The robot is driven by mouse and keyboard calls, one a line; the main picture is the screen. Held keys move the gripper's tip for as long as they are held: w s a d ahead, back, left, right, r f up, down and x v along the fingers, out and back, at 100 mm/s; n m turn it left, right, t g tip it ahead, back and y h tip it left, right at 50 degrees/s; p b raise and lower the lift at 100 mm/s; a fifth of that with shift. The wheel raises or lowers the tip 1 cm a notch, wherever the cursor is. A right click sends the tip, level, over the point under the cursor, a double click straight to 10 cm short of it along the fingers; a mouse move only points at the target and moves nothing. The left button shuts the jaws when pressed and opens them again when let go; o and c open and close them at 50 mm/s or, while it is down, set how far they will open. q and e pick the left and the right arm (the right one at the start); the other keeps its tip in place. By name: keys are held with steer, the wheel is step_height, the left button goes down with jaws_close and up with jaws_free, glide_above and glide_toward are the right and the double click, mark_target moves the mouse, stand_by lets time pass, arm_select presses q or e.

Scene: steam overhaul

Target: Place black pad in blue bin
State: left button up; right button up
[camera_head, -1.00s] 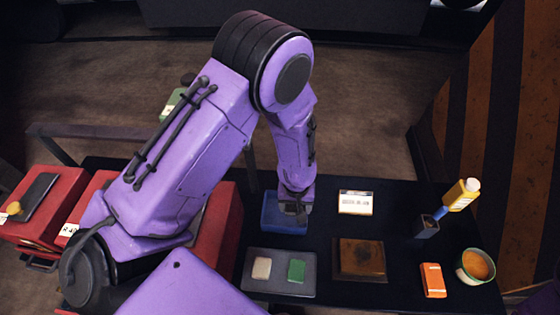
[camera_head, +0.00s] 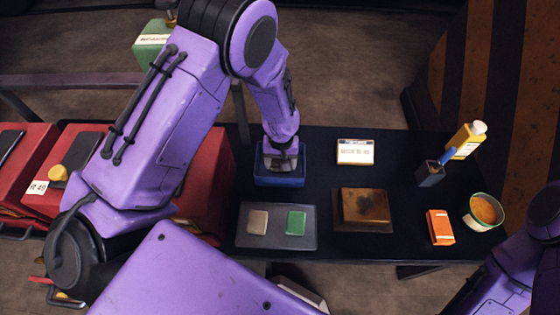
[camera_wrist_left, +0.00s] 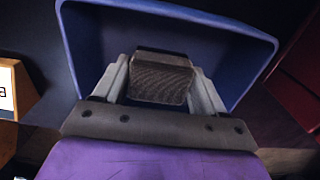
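The blue bin (camera_head: 280,181) stands on the dark table, behind the grey tray. My left gripper (camera_head: 281,160) points down into it and hides part of its inside. In the left wrist view the black pad (camera_wrist_left: 160,78), dark and rough-faced, sits between the two fingers of my left gripper (camera_wrist_left: 160,85), which appear to touch its sides. The bin's blue wall (camera_wrist_left: 245,45) surrounds them there. Whether the pad touches the bin floor is unclear. My right arm shows at the lower right, but its gripper is out of view.
A grey tray (camera_head: 249,241) holds a beige pad (camera_head: 258,222) and a green pad (camera_head: 296,222). Nearby are a brown block (camera_head: 365,205), a labelled card (camera_head: 355,151), an orange box (camera_head: 440,227), a bowl (camera_head: 485,211) and a dark holder (camera_head: 429,173). Red boxes (camera_head: 85,150) stand left.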

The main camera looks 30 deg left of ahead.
mark_target(280, 161)
arm_select(q)
steer(key=o, duration=0.4)
steer(key=shift+s+r, duration=0.1)
steer(key=shift+s, duration=0.05)
steer(key=shift+c, duration=0.2)
step_height(280, 161, up, 12)
steer(key=shift+r, duration=0.15)
